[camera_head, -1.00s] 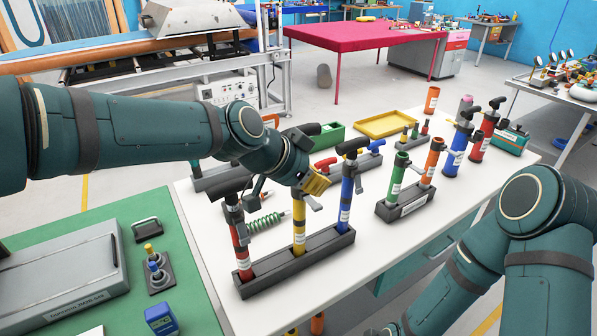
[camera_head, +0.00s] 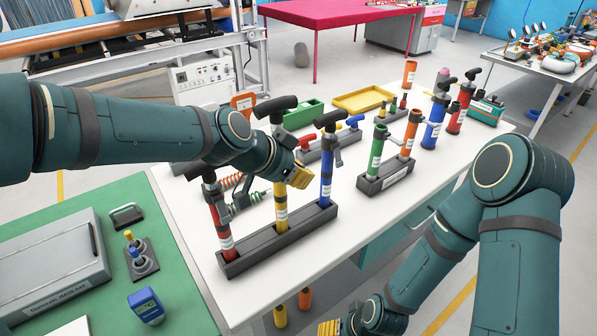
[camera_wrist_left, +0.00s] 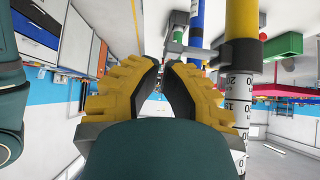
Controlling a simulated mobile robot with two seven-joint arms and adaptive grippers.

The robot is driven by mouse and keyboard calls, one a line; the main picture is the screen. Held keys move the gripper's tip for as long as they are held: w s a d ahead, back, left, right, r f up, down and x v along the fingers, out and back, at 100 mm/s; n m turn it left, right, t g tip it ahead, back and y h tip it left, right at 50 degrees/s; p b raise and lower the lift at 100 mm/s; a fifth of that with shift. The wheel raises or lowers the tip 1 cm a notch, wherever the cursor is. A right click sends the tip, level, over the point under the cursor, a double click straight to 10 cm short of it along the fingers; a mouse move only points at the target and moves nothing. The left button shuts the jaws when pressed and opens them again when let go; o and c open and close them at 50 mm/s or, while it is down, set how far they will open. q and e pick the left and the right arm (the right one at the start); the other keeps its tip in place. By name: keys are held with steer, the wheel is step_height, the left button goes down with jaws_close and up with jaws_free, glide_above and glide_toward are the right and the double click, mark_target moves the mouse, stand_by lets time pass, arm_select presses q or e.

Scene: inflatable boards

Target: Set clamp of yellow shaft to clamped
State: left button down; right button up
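The yellow shaft (camera_head: 280,205) stands upright between the red shaft (camera_head: 220,222) and the blue shaft (camera_head: 327,175) in a black base (camera_head: 278,243). It has a black T-handle (camera_head: 276,107). In the left wrist view, the yellow shaft (camera_wrist_left: 241,18) passes through a black clamp collar (camera_wrist_left: 242,54); a grey lever (camera_wrist_left: 188,49) sticks out toward the fingers. The lever's setting is unclear. My left gripper (camera_wrist_left: 162,62) is partly open and empty, with a narrow gap, beside the shaft; it partly hides the shaft in the head view (camera_head: 302,178). My right gripper (camera_head: 328,327) is low, off the table's front edge.
A smaller base (camera_head: 385,182) with a green and an orange shaft stands to the right. More blue and red shafts (camera_head: 436,122) stand beyond. A coiled spring (camera_head: 230,180) lies behind the red shaft. The white table (camera_head: 310,255) is clear in front of the bases.

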arm_select(q)
steer(key=shift+s+d+f+m+t+y, duration=0.15)
steer(key=shift+f+m+t+y, duration=0.15)
steer(key=shift+t, duration=0.2)
arm_select(e)
steer(key=shift+s+f, duration=0.2)
steer(key=shift+s, duration=0.1)
